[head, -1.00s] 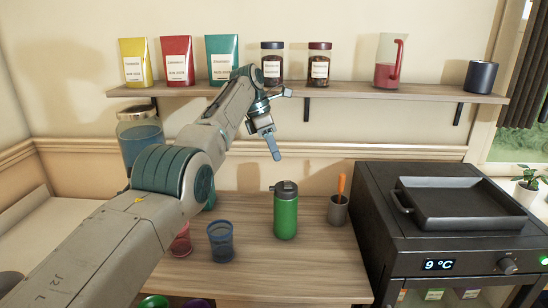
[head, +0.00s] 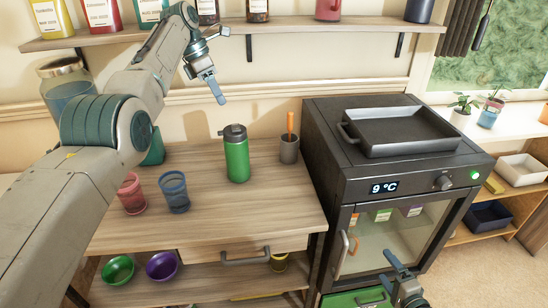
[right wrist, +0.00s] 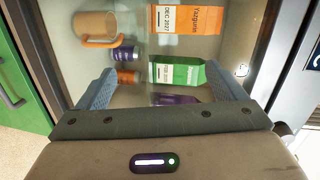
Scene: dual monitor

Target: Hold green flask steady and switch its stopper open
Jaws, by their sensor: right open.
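The green flask (head: 237,160) stands upright on the wooden table, with its dark stopper (head: 233,131) on top. I cannot tell from this view whether the stopper is open. My left gripper (head: 224,66) is open and empty, above and behind the flask and apart from it. My right gripper (head: 392,278) is low at the right, in front of the fridge and far from the flask. In the right wrist view my right gripper (right wrist: 163,80) is open, with its blue fingers spread before the fridge's glass and nothing held between them.
The black fridge (head: 400,165) bears a tray (head: 352,139). A shelf (head: 300,27) runs above.

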